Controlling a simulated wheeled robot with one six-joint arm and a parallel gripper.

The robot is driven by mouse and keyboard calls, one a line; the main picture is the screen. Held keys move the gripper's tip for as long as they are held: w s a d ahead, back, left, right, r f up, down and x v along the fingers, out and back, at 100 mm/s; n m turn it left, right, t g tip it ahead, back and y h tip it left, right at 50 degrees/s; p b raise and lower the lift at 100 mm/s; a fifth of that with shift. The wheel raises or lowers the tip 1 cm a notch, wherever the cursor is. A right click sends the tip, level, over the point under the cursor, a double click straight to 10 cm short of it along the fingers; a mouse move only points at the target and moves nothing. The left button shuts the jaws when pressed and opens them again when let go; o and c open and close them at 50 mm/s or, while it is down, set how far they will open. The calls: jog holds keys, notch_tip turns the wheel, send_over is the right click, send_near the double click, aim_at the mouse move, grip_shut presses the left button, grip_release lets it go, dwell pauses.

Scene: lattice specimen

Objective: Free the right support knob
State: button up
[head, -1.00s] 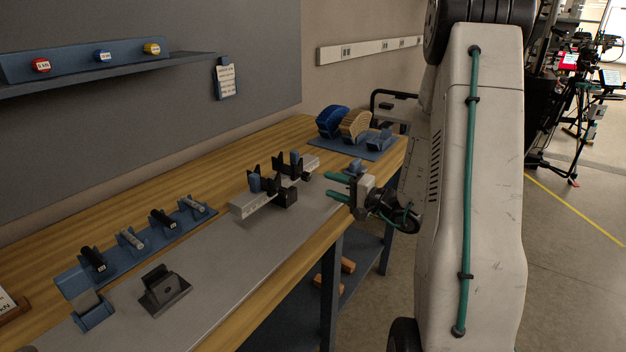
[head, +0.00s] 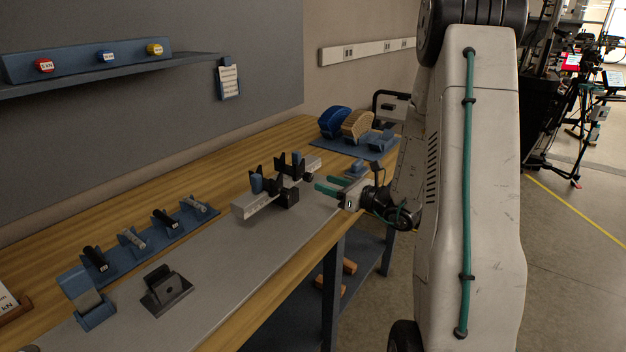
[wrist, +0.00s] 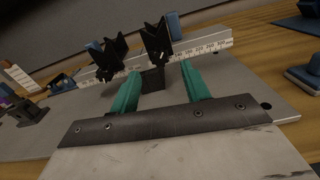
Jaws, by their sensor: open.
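The pale graduated rail (head: 250,207) stands on the grey bench plate and carries two black V-shaped supports. The left support (head: 268,184) and right support (head: 291,165) each show a blue upright part beside them. A small dark knob-like piece (head: 308,176) sits at the foot of the right support. A black block (head: 287,199) sits in front of the rail. Which piece is the support's knob I cannot tell surely.
A blue rack (head: 140,245) with several short cylinders lies at left, near a dark grey slotted block (head: 166,288). A blue mat (head: 362,147) with curved pieces lies at the far end.

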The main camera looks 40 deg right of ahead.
aim_at(311, 178)
jog(key=x, duration=0.5)
jog(key=shift+w+a, duration=0.15)
jog(key=shift+w, duration=0.2)
jog(key=c, duration=1)
